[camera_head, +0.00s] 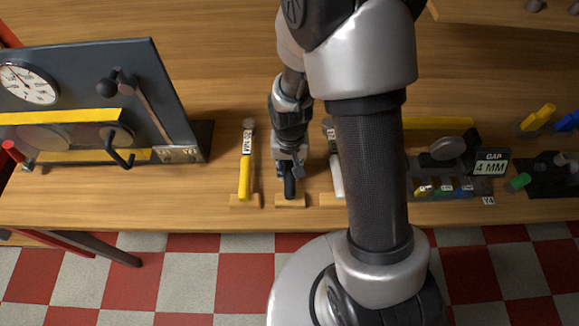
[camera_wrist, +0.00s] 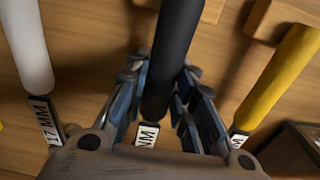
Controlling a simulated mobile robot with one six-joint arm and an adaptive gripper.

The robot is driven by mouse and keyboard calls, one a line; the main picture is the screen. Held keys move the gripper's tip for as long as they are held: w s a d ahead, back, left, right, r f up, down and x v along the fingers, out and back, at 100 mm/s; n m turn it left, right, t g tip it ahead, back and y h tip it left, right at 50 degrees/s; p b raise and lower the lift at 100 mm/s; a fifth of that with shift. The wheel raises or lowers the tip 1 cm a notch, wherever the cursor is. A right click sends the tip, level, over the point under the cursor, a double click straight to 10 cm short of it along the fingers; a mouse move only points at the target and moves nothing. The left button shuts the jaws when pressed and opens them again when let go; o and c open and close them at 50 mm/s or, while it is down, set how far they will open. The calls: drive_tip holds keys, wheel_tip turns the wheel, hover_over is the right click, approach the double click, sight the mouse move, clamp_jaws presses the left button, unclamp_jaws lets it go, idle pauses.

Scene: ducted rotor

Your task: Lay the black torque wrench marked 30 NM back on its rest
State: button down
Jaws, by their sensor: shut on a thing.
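My gripper (camera_head: 290,163) is shut on the black handle of the torque wrench (camera_head: 289,187), over the bench's front part. In the wrist view the wrench (camera_wrist: 172,45) runs between the two fingers of my gripper (camera_wrist: 159,80). Its white label (camera_wrist: 147,134) is partly covered; only the letters NM show. A small wooden rest (camera_head: 290,203) lies at the bench front under the handle's end. In the wrist view a wooden block (camera_wrist: 212,10) shows behind the handle. Whether the wrench touches the rest I cannot tell.
A yellow-handled wrench (camera_head: 245,178) lies on its rest to the left, and a white-handled one (camera_head: 336,178) to the right. Both stand close to my gripper. A dark panel with a gauge (camera_head: 30,84) is at the left. A gap display (camera_head: 491,163) is at the right.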

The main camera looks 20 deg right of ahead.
drive_tip(key=shift+f, duration=0.3)
drive_tip(key=c, duration=1.3)
unclamp_jaws()
drive_tip(key=s+r+n+t, duration=0.1)
drive_tip(key=s+r, duration=0.2)
drive_tip(key=r, duration=0.8)
drive_tip(key=s+r+t, duration=0.1)
drive_tip(key=s+r, duration=0.1)
drive_tip(key=r, duration=0.9)
drive_tip(key=s+r+n, duration=0.1)
drive_tip(key=s+r, duration=0.1)
drive_tip(key=s, duration=0.1)
drive_tip(key=s+r+t, duration=0.1)
drive_tip(key=s+r, duration=0.1)
drive_tip(key=s, duration=0.1)
drive_tip(key=s+r+n+t, duration=0.1)
drive_tip(key=s+r, duration=0.1)
drive_tip(key=s, duration=0.2)
drive_tip(key=shift+r+n, duration=0.25)
drive_tip(key=shift+n, duration=0.05)
